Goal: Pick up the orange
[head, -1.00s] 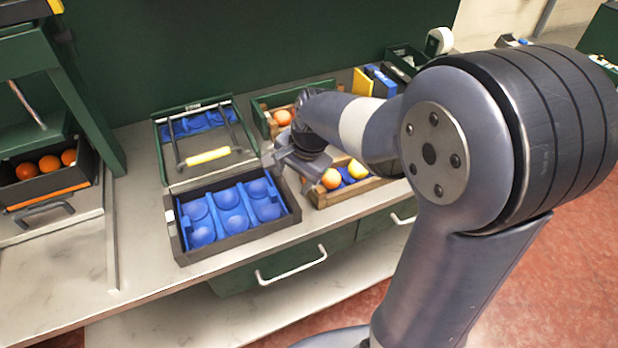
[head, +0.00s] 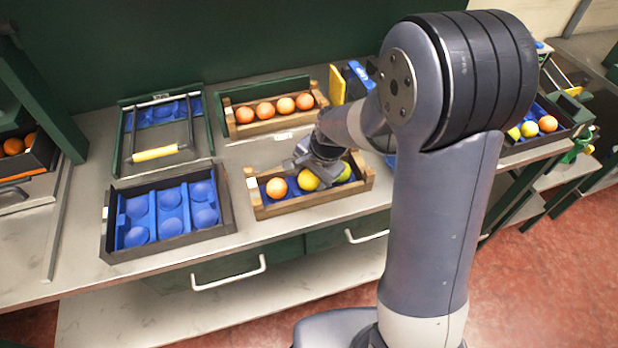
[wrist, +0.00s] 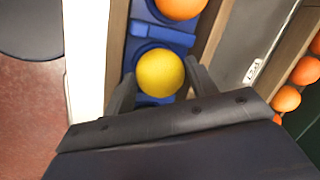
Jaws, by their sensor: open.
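A wooden crate with a blue insert (head: 258,209) stands at the middle of the bench. In it sit an orange (head: 277,188) at the left, a yellow fruit (head: 308,181) in the middle and a yellow-green fruit (head: 343,173) at the right. My gripper (head: 306,166) is over the middle yellow fruit, pointing down. In the wrist view, my gripper's open fingers (wrist: 160,88) stand on either side of the yellow fruit (wrist: 160,72). The orange (wrist: 181,5) shows partly at the top edge there, outside the fingers. Contact with the yellow fruit cannot be told.
A wooden crate with several oranges (head: 235,132) stands behind. An empty blue-cupped tray (head: 229,215) is at the left, with a yellow-handled tray (head: 120,165) behind it. A dark crate with fruit (head: 562,133) is at the far right, and a bin of oranges (head: 40,160) at the far left.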

